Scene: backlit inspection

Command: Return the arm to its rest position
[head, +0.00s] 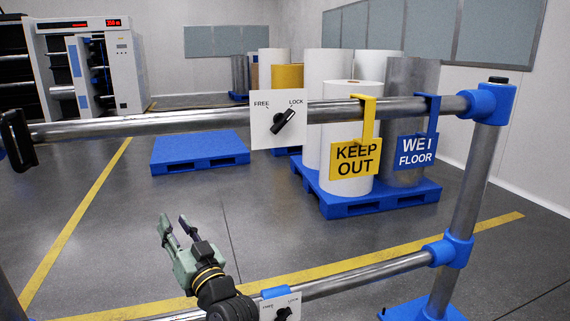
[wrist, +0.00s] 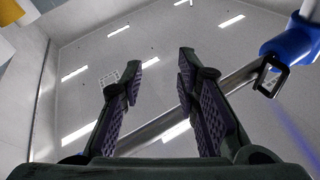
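My gripper (head: 178,231) is low in the head view, left of centre, above the grey floor and near the lower rail. Its two green-grey fingers point up and are spread apart. In the wrist view my gripper (wrist: 152,75) shows both fingers with purple ridged pads and nothing between them. Behind them are the ceiling with its lights and part of a metal rail. The dark end of my arm (head: 228,300) shows below the gripper; the rest of the arm is out of frame.
A metal upper rail (head: 200,122) crosses the head view, carrying a FREE/LOCK dial plate (head: 272,135), a yellow KEEP OUT sign (head: 356,160) and a blue floor sign (head: 416,152). A lower rail (head: 370,274) runs right of my gripper. Pallets with rolls stand beyond.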

